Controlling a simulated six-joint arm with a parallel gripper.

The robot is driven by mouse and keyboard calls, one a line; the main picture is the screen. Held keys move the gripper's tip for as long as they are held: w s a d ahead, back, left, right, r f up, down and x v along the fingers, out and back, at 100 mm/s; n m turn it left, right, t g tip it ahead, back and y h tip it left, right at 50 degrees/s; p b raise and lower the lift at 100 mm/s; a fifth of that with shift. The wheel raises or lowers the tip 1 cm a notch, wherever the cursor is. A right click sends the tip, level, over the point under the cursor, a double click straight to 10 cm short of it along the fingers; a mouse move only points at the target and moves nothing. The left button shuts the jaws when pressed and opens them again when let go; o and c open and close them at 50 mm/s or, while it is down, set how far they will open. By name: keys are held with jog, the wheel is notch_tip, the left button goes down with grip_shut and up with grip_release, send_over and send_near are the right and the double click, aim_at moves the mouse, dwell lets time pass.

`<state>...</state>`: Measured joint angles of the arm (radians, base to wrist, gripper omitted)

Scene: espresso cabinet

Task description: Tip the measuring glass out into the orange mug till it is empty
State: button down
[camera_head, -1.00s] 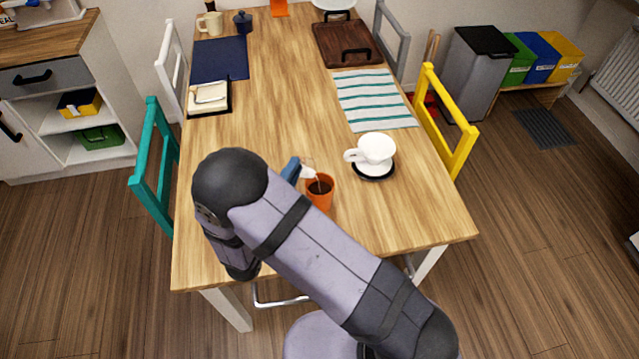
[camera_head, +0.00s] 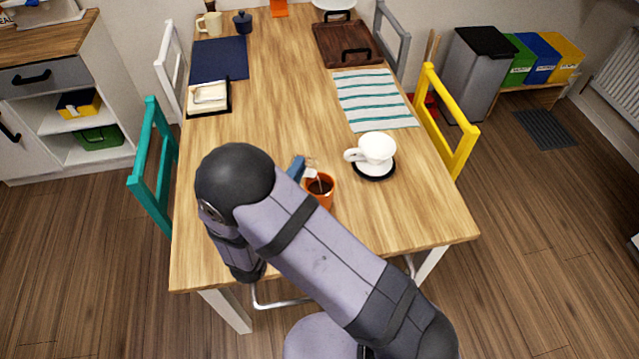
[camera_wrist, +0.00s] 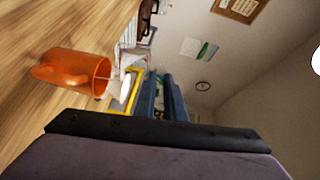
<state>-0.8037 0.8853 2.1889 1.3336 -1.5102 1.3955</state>
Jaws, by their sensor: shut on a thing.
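The orange mug (camera_head: 319,199) stands upright on the wooden table, partly behind my arm in the head view, with dark liquid visible inside. It also shows at the left of the wrist view (camera_wrist: 62,72). My gripper (camera_head: 299,168) has blue fingers and is shut on the measuring glass (camera_head: 310,171), a small clear vessel tilted above the mug's rim. A thin stream appears to run from its lip into the mug. In the wrist view, the blue fingers (camera_wrist: 161,97) show beyond the dark wrist. How much liquid the glass holds cannot be told.
A white cup-like vessel (camera_head: 376,149) stands on a dark saucer (camera_head: 374,176) just right of the mug. A striped cloth (camera_head: 374,100) and a brown tray (camera_head: 346,43) lie farther back. The table's middle (camera_head: 285,95) is clear. A yellow chair (camera_head: 446,125) stands at the right edge.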

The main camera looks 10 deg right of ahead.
jog(key=shift+s+d+r+m+b, duration=0.2)
jog(key=shift+d+m+b, duration=0.25)
jog(key=shift+m+b, duration=0.4)
dwell(0.4)
jog(key=a+n+p, duration=0.1)
jog(key=n, duration=0.1)
jog(key=w+a+f+n+p, duration=0.1)
jog(key=p, duration=0.1)
jog(key=shift+w+a+n, duration=0.2)
jog(key=shift+a+n, duration=0.15)
